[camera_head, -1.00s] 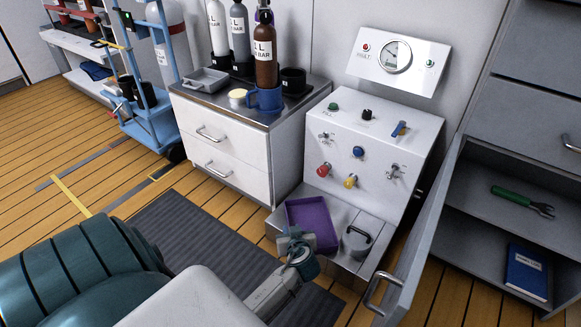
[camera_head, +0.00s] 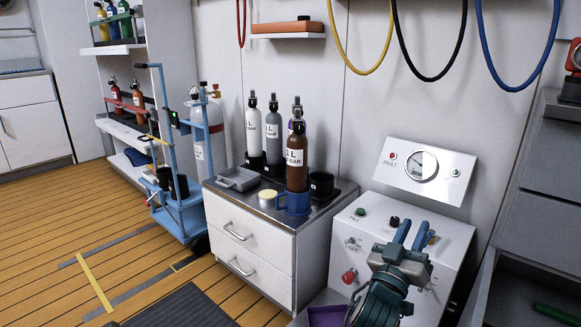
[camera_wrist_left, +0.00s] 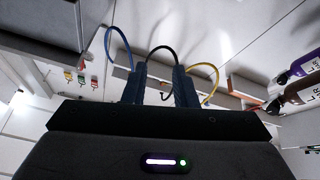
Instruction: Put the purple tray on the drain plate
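The purple tray (camera_head: 326,316) shows only as a strip at the bottom edge of the head view, low in front of the fill panel (camera_head: 368,215). The grey ledge (camera_head: 312,302) at the panel's foot, likely the drain plate, is mostly cut off. I cannot tell from this frame how the tray rests on it. My left gripper (camera_head: 412,232) is raised in front of the panel, pointing up, above and right of the tray. Its two blue fingers stand apart with nothing between them in the left wrist view (camera_wrist_left: 159,85). My right gripper is out of view.
A blue cylinder trolley (camera_head: 180,215) stands further left. Hoses (camera_head: 425,78) hang above. An open cupboard is at right.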

